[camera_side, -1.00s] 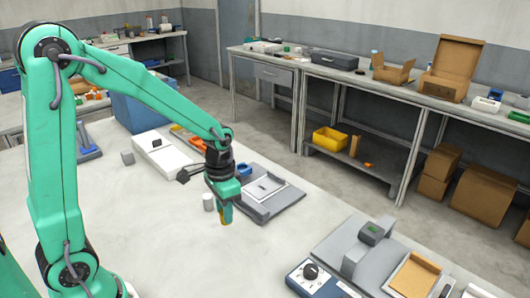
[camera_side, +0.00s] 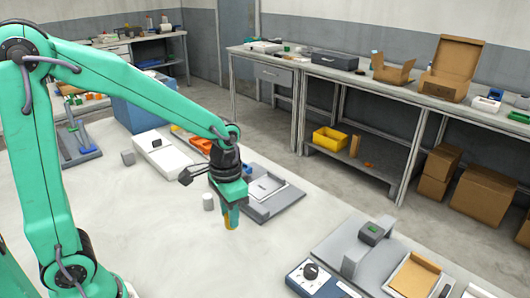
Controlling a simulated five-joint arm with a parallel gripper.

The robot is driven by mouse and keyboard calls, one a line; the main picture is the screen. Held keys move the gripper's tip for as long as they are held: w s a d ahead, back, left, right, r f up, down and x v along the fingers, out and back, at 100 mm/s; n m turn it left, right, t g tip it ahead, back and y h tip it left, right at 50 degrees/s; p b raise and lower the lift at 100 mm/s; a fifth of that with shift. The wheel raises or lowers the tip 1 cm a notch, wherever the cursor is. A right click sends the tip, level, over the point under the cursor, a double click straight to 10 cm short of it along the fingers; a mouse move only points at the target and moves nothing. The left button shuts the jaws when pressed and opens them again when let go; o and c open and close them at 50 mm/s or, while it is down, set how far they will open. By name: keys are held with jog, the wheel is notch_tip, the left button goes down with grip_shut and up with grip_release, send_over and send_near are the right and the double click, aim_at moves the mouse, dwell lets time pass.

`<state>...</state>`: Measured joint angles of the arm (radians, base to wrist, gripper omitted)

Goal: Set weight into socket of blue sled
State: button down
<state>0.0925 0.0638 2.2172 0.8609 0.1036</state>
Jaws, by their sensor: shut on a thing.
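My gripper (camera_side: 231,216) is in the middle of the view, pointing down above the white table. It is shut on a small brass-yellow piece (camera_side: 231,224), which looks like the weight; the fingers hide most of it. A clear gap to the table is hard to judge. A short pale grey cylinder (camera_side: 208,201) stands on the table just left of the gripper. A grey stand with blue parts (camera_side: 88,149) is at the far left behind my arm. I cannot tell whether it is the blue sled, and no socket is clearly visible.
A grey flat device (camera_side: 278,200) lies right behind the gripper. A grey machine (camera_side: 352,258) and a blue control box (camera_side: 318,283) are at front right. The table's front middle is clear.

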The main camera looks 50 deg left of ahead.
jog(key=shift+w, duration=0.1)
jog(key=shift+w+a+r, duration=0.1)
jog(key=shift+w+a, duration=0.1)
jog(key=shift+w, duration=0.25)
jog(key=w+a+r+n, duration=0.1)
jog(key=w+a, duration=0.4)
jog(key=w, duration=0.2)
jog(key=w+a+n, duration=0.1)
jog(key=w+a, duration=0.4)
jog(key=w, duration=0.3)
jog(key=w+a+n, duration=0.1)
jog(key=w+a, duration=0.2)
jog(key=a, duration=0.4)
jog(key=w+a+f+n, duration=0.1)
jog(key=w+a, duration=0.3)
jog(key=a, duration=0.3)
jog(key=shift+w+a+f+n, duration=0.2)
jog(key=shift+a+n, duration=0.1)
jog(key=shift+f, duration=0.15)
jog(key=shift+f, duration=2.75)
jog(key=shift+f, duration=0.6)
